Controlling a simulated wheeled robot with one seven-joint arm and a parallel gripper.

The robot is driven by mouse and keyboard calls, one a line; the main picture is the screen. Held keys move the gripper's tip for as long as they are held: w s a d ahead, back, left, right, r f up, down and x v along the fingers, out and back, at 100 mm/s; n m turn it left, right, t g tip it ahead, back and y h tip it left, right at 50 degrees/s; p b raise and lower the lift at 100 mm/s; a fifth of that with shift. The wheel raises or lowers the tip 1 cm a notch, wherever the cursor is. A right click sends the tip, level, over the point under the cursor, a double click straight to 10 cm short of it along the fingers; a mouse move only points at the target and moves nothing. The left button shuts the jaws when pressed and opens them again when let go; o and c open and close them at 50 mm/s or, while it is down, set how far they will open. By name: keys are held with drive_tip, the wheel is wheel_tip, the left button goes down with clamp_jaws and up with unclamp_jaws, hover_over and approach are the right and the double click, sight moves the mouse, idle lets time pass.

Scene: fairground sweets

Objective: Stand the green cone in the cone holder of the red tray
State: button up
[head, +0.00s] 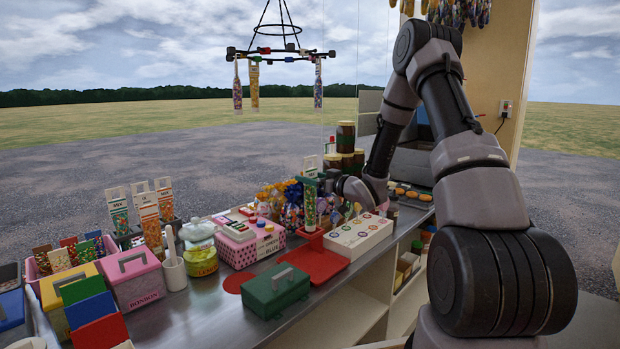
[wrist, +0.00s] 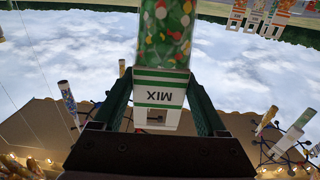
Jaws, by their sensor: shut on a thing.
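The green cone (head: 310,208) is a clear bag of mixed sweets with a white and green header marked MIX. My gripper (head: 308,182) is shut on that header, and the cone hangs below it, roughly upright. In the wrist view my gripper (wrist: 160,98) has one finger on each side of the header, and the cone (wrist: 165,35) runs off the top edge. The red tray (head: 297,266) lies on the counter, with a raised red part at its back, the cone holder (head: 310,238). The cone's lower end is at or just above this holder; I cannot tell whether it touches.
A white box with lollipops (head: 358,236) stands right of the tray. A green box (head: 275,290) is in front, a pink dotted box (head: 250,245) to the left. Wrapped sweets bags (head: 270,200) and brown jars (head: 346,137) stand behind. Other cones hang from a rack (head: 282,52).

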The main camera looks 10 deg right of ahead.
sight(315, 205)
drive_tip(key=shift+f, duration=0.1)
drive_tip(key=shift+f, duration=0.95)
drive_tip(key=shift+f, duration=2.6)
drive_tip(key=shift+f, duration=0.95)
drive_tip(key=o, duration=1.2)
